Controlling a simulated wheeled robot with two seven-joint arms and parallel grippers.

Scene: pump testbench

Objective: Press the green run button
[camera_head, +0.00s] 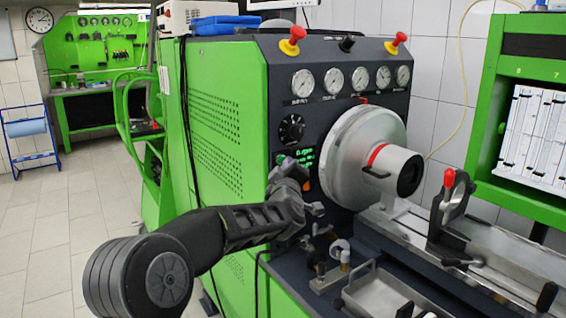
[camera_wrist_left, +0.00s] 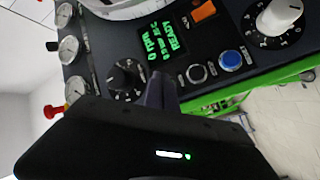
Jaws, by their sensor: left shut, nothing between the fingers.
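My left gripper (camera_head: 292,168) is in front of the dark control panel (camera_head: 260,65), beside the small green-lit display (camera_head: 303,157). In the left wrist view its shut, empty fingers (camera_wrist_left: 161,88) point at the panel between a black dial (camera_wrist_left: 126,79) and a row of buttons. The display (camera_wrist_left: 163,42) reads READY and 0 rpm there. The row shows a dark button with a pale ring (camera_wrist_left: 197,73) and a blue button (camera_wrist_left: 229,60). I cannot make out a green button; the fingers cover part of the panel. Contact with the panel cannot be told. My right gripper is not in view.
An orange rocker switch (camera_wrist_left: 203,10) and a white knob (camera_wrist_left: 280,16) sit near the buttons. A large silver pump housing (camera_head: 350,150) juts out right of the gripper. Below are a metal tray (camera_head: 385,298) and a rail with a red-tipped clamp (camera_head: 449,178).

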